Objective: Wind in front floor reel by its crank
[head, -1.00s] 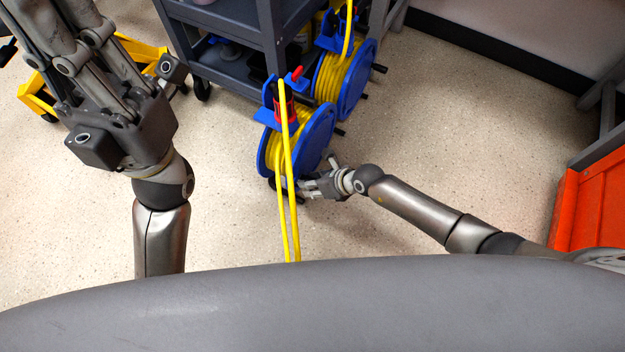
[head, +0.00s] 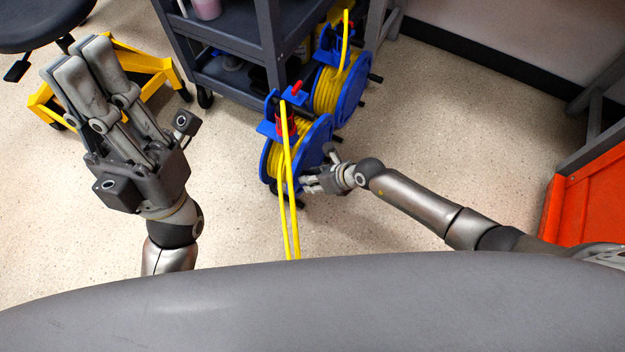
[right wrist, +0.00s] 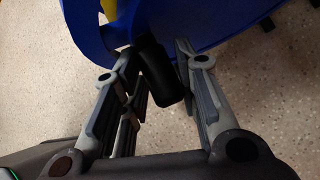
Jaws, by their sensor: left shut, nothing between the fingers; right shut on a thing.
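The front floor reel (head: 316,146) has blue flanges, yellow cable wound inside and a red part at its top. It stands upright on the floor near the picture's middle. My right gripper (head: 307,182) is low at the reel's right side, with its fingers at the flange. In the right wrist view, my right gripper (right wrist: 158,58) is shut on the black crank handle (right wrist: 162,75), beside the blue flange. In the head view the handle is hidden by the fingers. My left gripper (head: 82,60) is shut and empty, raised at the left, apart from the reel.
Yellow cable (head: 289,225) runs from the reel toward my body. A second blue reel (head: 352,92) stands just behind, beside a grey cart (head: 232,80). A yellow frame (head: 160,62) and black stool (head: 40,25) are far left; an orange cabinet (head: 580,200) is right. Floor between is open.

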